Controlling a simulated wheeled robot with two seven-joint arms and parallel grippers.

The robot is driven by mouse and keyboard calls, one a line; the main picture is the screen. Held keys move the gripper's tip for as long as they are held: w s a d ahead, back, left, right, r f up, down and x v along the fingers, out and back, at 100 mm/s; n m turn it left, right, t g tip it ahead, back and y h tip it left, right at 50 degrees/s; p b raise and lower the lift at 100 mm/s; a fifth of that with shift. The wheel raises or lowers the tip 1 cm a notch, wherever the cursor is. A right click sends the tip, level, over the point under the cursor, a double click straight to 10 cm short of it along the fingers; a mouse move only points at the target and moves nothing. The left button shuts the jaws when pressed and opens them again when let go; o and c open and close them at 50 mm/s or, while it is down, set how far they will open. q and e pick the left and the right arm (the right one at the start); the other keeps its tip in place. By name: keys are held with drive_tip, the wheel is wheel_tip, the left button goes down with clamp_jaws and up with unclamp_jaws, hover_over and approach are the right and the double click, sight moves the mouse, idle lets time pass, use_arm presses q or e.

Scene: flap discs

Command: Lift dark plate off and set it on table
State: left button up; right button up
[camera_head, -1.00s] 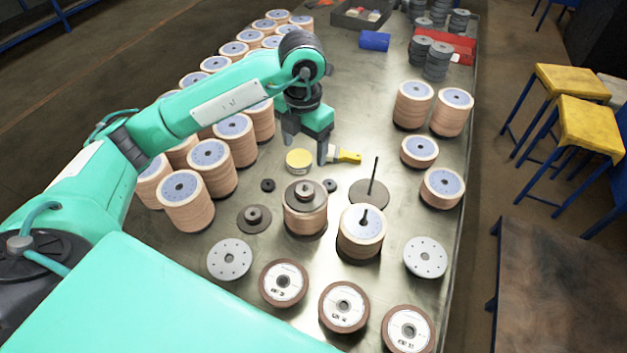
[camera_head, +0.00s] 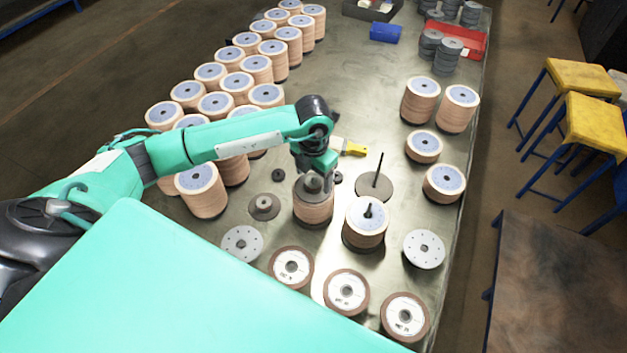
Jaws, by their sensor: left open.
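The dark plate (camera_head: 300,195) lies on top of a short stack of tan flap discs (camera_head: 313,212) near the middle of the metal table (camera_head: 345,95). It has a raised dark hub in its centre. My left gripper (camera_head: 315,182) is open, right above the plate, its fingers down around the hub; I cannot tell whether they touch it. The gripper hides part of the plate. Another dark plate with a hub (camera_head: 264,207) lies on the table to the left. My right gripper is not in view.
A dark base with an upright rod (camera_head: 375,187) and a disc stack on a spindle (camera_head: 365,222) stand to the right. Light perforated plates (camera_head: 424,250) and labelled discs (camera_head: 346,291) lie in front. A yellow-handled brush (camera_head: 352,148) lies behind. Tall disc stacks crowd the left side.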

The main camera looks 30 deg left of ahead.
use_arm(q)
drive_tip(key=shift+f, duration=0.7)
drive_tip(key=c, duration=1.4)
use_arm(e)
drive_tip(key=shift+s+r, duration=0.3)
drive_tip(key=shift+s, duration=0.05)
use_arm(q)
drive_tip(key=shift+o, duration=0.2)
drive_tip(key=shift+r, duration=0.2)
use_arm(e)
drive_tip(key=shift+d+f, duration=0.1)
